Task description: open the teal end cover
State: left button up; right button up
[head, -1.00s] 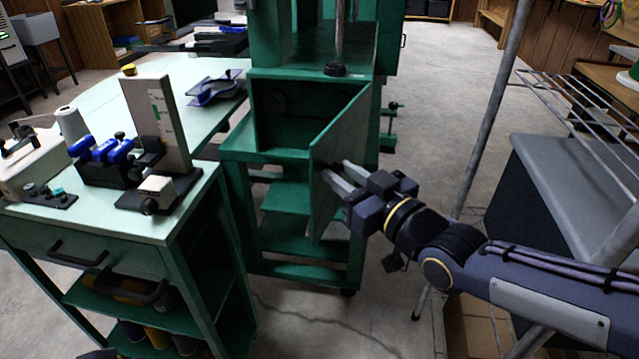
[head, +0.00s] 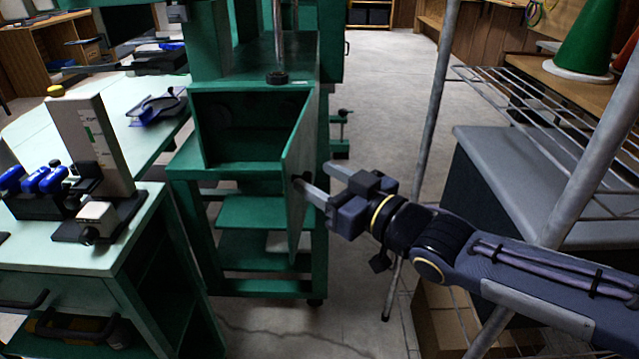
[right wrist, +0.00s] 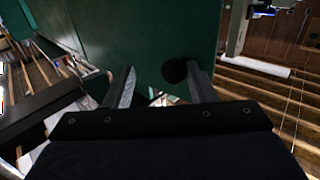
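The teal end cover (head: 298,185) is a flat hinged panel on the green machine, standing ajar and seen nearly edge-on. Its hinge side is at the right of the dark open compartment (head: 245,125). My right gripper (head: 320,178) is on the cover's outer face side, with its fingers apart. In the right wrist view, the open fingers (right wrist: 160,86) point at the green cover (right wrist: 150,40). A round dark knob (right wrist: 174,71) on it shows beside the right-hand finger; I cannot tell whether they touch. My left gripper is not in view.
A pale-topped workbench (head: 35,235) with a clamp and upright block stands at the left. A metal rack (head: 540,120) with upright poles and a grey-topped cabinet (head: 530,180) crowd my right arm. Concrete floor (head: 385,80) is clear behind the machine.

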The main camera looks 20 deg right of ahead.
jog(key=shift+o, duration=0.8)
jog(key=shift+w+d+r, duration=0.1)
jog(key=shift+w+d, duration=0.15)
jog(key=shift+d, duration=0.15)
jog(key=shift+s, duration=0.1)
jog(key=p+v, duration=0.2)
jog(key=v, duration=0.5)
jog(key=shift+s+p, duration=0.3)
jog(key=shift+s, duration=0.15)
jog(key=shift+a, duration=0.15)
